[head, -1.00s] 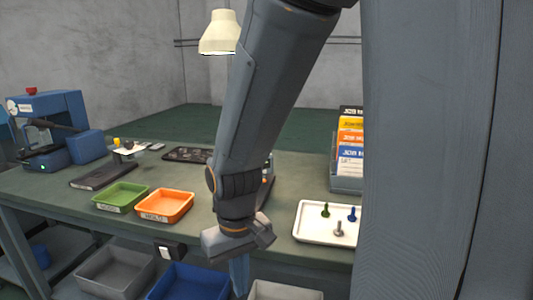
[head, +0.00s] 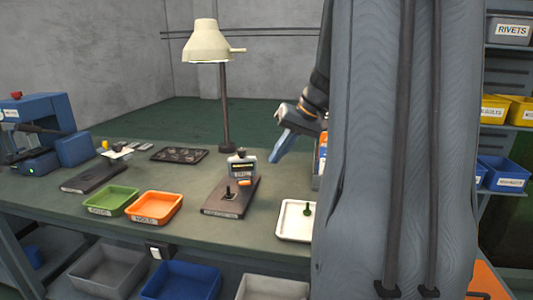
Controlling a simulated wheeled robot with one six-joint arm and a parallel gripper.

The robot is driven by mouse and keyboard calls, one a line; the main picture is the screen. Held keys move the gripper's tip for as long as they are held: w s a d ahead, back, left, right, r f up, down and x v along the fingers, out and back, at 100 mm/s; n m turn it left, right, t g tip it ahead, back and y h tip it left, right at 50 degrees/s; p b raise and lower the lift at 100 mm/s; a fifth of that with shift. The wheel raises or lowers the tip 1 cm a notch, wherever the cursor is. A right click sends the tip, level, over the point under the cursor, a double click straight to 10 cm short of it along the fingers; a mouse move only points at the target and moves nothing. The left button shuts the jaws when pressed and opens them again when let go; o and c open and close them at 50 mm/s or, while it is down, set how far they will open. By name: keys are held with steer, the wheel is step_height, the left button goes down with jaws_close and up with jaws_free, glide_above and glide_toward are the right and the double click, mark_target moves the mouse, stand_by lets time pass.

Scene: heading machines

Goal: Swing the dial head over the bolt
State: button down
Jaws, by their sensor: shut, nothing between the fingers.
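A gauge stand with a dark flat base (head: 236,208) sits on the bench in the middle of the head view. Its grey dial head (head: 242,165), with a yellowish band, is at the back of the base. A small dark upright piece, apparently the bolt (head: 229,192), stands near the front of the base, with a small orange part beside it. The dial head is behind the bolt, not above it. My gripper (head: 273,158) is shut and empty, its blue fingers pointing down and left, to the right of the dial head and apart from it.
A white tray (head: 290,232) with a green bolt is at right, partly hidden by my body. Green (head: 111,200) and orange (head: 157,208) bins stand to the left. A lamp (head: 226,110) rises behind the gauge. A dark round-pocketed tray (head: 179,155) lies further back.

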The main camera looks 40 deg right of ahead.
mark_target(241, 160)
steer(key=d+r+t, duration=0.1)
steer(key=d+r, duration=0.3)
steer(key=d, duration=0.3)
steer(key=w+a+f+p, duration=0.4)
steer(key=w+a+f, duration=0.2)
steer(key=w+f, duration=0.1)
steer(key=shift+a+f, duration=0.2)
steer(key=shift+f, duration=0.15)
steer(key=shift+m, duration=0.3)
